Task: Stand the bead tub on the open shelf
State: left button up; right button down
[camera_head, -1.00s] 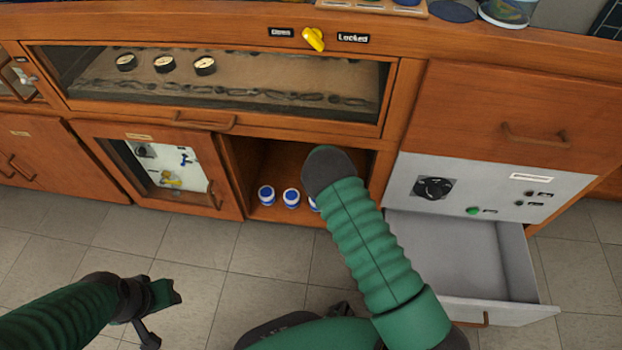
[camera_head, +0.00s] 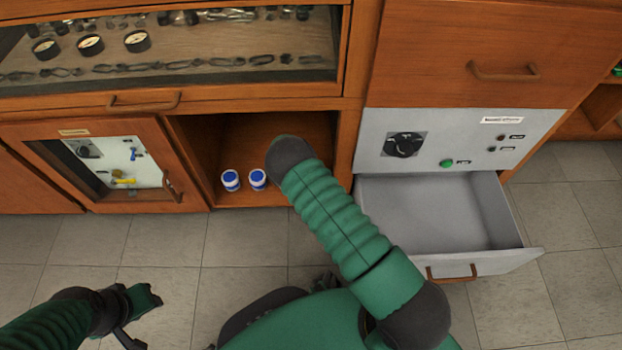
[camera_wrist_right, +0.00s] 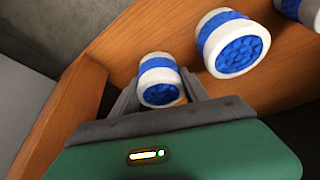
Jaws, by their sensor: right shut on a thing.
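My right gripper (camera_wrist_right: 161,88) is shut on a white tub with blue bands and a blue beaded end (camera_wrist_right: 158,70). In the head view my right arm (camera_head: 330,210) reaches into the open shelf (camera_head: 205,140) and hides that gripper and its tub. Two similar tubs stand on the shelf floor, a left one (camera_head: 230,180) and a right one (camera_head: 257,179). The wrist view shows two other tubs beside the held one, a near one (camera_wrist_right: 233,45) and one cut off at the edge (camera_wrist_right: 302,10). I cannot tell whether the held tub touches the shelf. My left gripper (camera_head: 140,312) is low at left, apart from everything; its jaw opening is unclear.
A grey drawer (camera_head: 480,262) is pulled out right of the shelf, below a panel with a black knob (camera_head: 404,144). A cabinet door with a window (camera_head: 90,165) is left of the shelf. A glazed case with gauges (camera_head: 90,45) is above. The floor in front is clear.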

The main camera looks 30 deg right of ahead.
jog(key=c, duration=0.6)
grip_release()
jog(key=shift+o, duration=0.2)
